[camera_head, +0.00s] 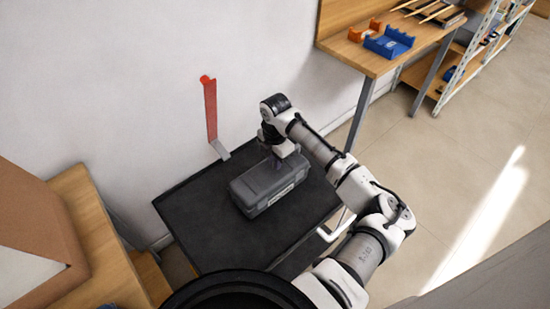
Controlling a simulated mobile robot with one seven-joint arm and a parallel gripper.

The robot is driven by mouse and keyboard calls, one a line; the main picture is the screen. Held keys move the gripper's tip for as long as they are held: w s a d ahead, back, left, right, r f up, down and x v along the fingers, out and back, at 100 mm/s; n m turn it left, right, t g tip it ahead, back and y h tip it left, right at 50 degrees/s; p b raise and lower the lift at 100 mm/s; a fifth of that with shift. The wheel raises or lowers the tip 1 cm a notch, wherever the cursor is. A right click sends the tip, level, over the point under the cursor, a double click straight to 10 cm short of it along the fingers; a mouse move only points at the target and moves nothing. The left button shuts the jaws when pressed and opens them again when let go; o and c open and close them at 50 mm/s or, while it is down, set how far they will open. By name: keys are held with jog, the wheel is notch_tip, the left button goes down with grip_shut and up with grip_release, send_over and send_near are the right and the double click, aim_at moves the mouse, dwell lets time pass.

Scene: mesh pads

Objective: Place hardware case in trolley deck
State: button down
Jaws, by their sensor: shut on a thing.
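The hardware case (262,190) is a dark grey box with a pale label on its front side. It is at the right-centre of the black trolley deck (205,228), appearing to rest on it or sit just above it; I cannot tell which. My gripper (277,160) is over the far top of the case and shut on it. The fingertips are mostly hidden by the wrist and the case.
A red upright post with a grey foot (211,110) stands at the deck's far edge by the white wall. A wooden bench (375,62) with blue and orange holders is at upper right. Wooden furniture (95,225) stands at left. Bare deck lies left of the case.

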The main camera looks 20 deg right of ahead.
jog(key=c, duration=1.8)
grip_release()
jog(key=shift+f, duration=0.1)
jog(key=o, duration=0.4)
notch_tip(320, 180, up, 12)
jog(key=b, duration=0.3)
jog(key=shift+r, duration=0.2)
